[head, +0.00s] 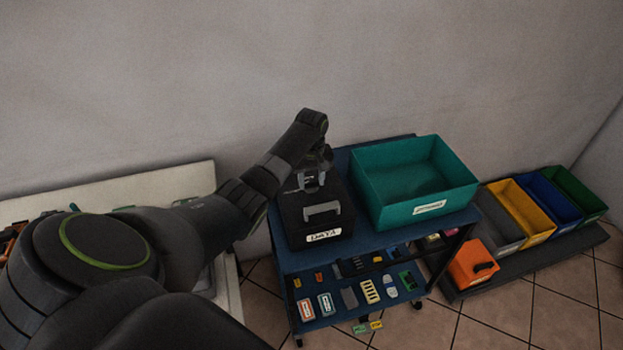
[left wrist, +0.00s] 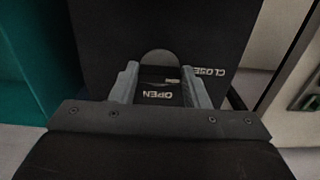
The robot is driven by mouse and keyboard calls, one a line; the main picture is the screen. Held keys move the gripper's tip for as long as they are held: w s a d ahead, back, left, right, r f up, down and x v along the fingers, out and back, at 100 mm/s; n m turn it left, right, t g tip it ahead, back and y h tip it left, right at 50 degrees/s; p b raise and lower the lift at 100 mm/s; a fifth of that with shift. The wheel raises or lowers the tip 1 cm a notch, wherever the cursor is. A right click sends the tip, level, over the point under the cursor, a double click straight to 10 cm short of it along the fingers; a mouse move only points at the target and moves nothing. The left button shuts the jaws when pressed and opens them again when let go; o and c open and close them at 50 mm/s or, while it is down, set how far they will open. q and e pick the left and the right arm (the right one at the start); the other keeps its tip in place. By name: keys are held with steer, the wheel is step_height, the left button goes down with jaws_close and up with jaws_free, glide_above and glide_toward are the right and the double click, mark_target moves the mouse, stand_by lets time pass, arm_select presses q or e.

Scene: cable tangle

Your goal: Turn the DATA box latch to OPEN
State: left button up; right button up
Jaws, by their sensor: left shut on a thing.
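The DATA box (head: 335,222) is black and stands on the blue cart top. It has a grey handle (head: 322,209) and a white DATA label (head: 324,235) on its front. My left gripper (head: 313,182) is over the box top, pointing down. In the left wrist view its two grey fingers (left wrist: 160,84) are on either side of the latch (left wrist: 157,74), shut on it. The latch is dark and largely hidden between the fingers. The word OPEN (left wrist: 158,95) shows between the fingers, and the word CLOSE (left wrist: 208,71) lies to their right. My right gripper is not in view.
A teal open bin (head: 415,182) stands close to the right of the box on the cart. The lower shelf (head: 330,310) holds several small parts. An orange box (head: 472,264) and several coloured bins (head: 525,208) stand at the right. A wall is behind.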

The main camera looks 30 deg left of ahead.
arm_select(q)
steer(key=shift+r+m+p, duration=0.15)
steer(key=shift+m+p, duration=0.6)
steer(key=shift+m, duration=0.25)
steer(key=m+p, duration=0.1)
steer(key=m, duration=0.1)
steer(key=shift+m, duration=0.3)
steer(key=m+p, duration=0.2)
steer(key=m, duration=0.3)
steer(key=shift+a, duration=0.15)
steer(key=m, duration=0.8)
steer(key=shift+a+p, duration=0.1)
steer(key=shift+p, duration=0.2)
steer(key=shift+w+m, duration=0.1)
steer(key=shift+m, duration=0.2)
steer(key=o, duration=1)
